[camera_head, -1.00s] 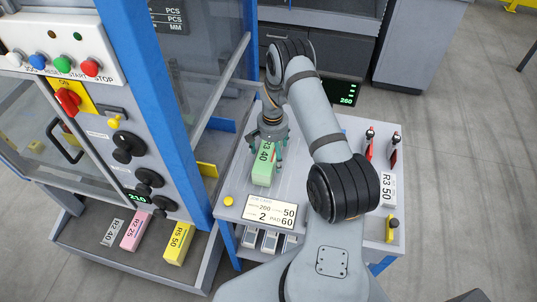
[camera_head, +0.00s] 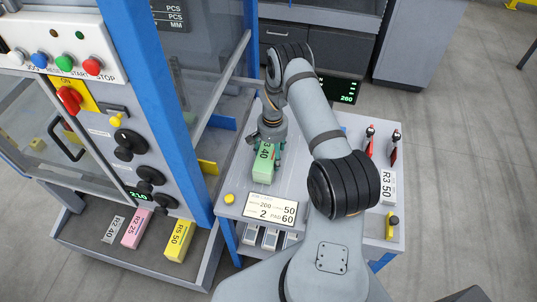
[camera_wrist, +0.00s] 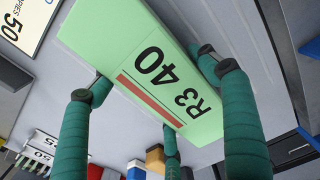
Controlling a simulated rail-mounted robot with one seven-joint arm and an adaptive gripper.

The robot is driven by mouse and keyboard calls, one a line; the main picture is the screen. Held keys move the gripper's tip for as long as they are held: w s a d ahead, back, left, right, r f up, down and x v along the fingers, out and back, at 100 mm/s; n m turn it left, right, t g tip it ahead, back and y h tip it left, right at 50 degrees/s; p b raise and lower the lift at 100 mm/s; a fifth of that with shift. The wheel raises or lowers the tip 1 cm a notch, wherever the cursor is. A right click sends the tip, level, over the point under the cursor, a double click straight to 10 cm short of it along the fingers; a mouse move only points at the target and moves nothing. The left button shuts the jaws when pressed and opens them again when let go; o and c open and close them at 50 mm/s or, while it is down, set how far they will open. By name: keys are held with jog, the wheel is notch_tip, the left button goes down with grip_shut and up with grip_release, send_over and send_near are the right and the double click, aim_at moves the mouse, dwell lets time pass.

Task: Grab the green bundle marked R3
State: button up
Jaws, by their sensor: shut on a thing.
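The green bundle (camera_head: 263,170) lies on the grey table beside the blue post, its top marked R3 40. It also shows in the wrist view (camera_wrist: 120,50), where the print R3 40 and a red stripe are readable. My gripper (camera_head: 268,150) is over the bundle's far end, with its teal fingers down its sides. In the wrist view my gripper (camera_wrist: 155,85) has fingers on both sides of the bundle, closed on it. Part of the bundle's top is hidden under my gripper in the head view. The bundle appears to rest on the table.
A job card (camera_head: 270,209) lies in front of the bundle. A white R3 50 bundle (camera_head: 388,188) and red-handled tools (camera_head: 393,148) stand at the table's right. Grey, pink (camera_head: 137,228) and yellow (camera_head: 179,241) bundles lie on the lower left shelf. The blue post (camera_head: 165,110) stands close left.

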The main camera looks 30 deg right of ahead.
jog(key=c, duration=1.1)
jog(key=shift+c, duration=0.6)
jog(key=shift+w+r, duration=0.1)
